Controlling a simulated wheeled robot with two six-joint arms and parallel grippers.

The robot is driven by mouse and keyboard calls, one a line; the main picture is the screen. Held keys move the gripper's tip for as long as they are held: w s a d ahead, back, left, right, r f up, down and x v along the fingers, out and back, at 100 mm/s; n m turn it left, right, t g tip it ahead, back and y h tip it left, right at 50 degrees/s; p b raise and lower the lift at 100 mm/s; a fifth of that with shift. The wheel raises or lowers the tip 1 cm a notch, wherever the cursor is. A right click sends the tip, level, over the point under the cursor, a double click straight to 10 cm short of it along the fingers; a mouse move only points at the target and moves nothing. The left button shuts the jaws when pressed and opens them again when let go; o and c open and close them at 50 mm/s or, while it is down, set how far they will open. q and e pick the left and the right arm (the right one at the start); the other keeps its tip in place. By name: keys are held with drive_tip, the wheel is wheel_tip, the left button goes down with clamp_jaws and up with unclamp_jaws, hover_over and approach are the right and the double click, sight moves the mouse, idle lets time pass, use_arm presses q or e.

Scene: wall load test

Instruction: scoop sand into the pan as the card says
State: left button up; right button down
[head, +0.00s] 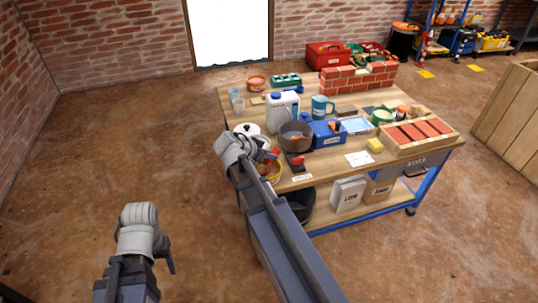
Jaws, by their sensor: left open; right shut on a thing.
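A grey-brown round pan (295,136) stands on the table, beside a blue box-like device (328,134), possibly a scale. A white card (359,159) lies near the table's front edge; its writing is too small to read. My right gripper (262,152) is over the table's near left corner, left of the pan. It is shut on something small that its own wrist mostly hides. A yellow-rimmed container (275,172) is just below it, partly hidden by my arm. My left gripper (145,240) is open and empty over the floor, away from the table. I cannot make out loose sand.
A small brick wall (357,78) stands behind. Bags (347,194) sit below. The left floor is clear.

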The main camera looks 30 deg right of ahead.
drive_tip(key=shift+r+p, duration=2.55)
drive_tip(key=shift+r, duration=0.1)
drive_tip(key=shift+f, duration=0.1)
drive_tip(key=p, duration=0.1)
drive_tip(key=d+r+y+p, duration=0.1)
drive_tip(key=p, duration=0.1)
drive_tip(key=shift+w+r+g+y+p, duration=0.15)
drive_tip(key=shift+r+g+y+p, duration=0.15)
drive_tip(key=shift+d+p, duration=0.1)
drive_tip(key=shift+p, duration=0.25)
drive_tip(key=shift+f, duration=0.1)
